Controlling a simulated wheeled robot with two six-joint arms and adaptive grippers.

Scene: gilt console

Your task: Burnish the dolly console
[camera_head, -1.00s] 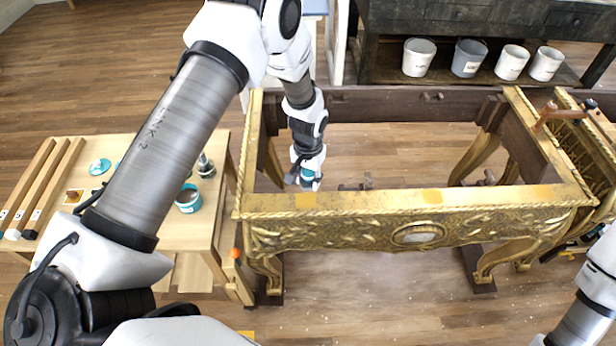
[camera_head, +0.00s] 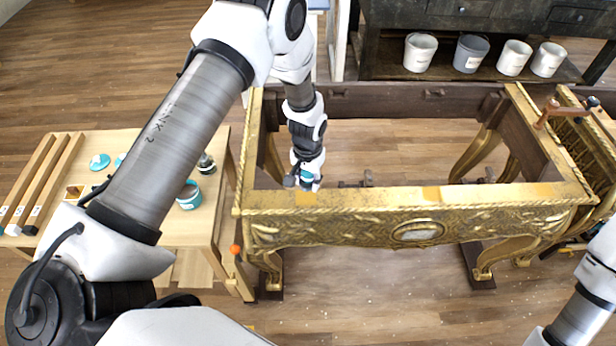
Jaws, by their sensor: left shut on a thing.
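The gilt console (camera_head: 350,221) stands in the middle, an open frame with no top. Its carved front apron carries an oval medallion (camera_head: 418,232). Flat orange-yellow patches show on its front rail, one at the left (camera_head: 306,199) and one right of the middle (camera_head: 431,193). My left gripper (camera_head: 309,186) points down at the left patch on the front rail. It is shut on a small teal thing (camera_head: 308,174), mostly hidden by the fingers; I cannot tell whether it touches the rail. My right arm shows at the lower right, but its gripper is out of view.
A wooden side table (camera_head: 180,237) at left holds several long bars (camera_head: 38,185), a teal-labelled tin (camera_head: 189,196) and a dark jar (camera_head: 206,164). Several buckets (camera_head: 420,52) stand on a dark shelf behind. A gilt slatted piece (camera_head: 590,150) adjoins at right.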

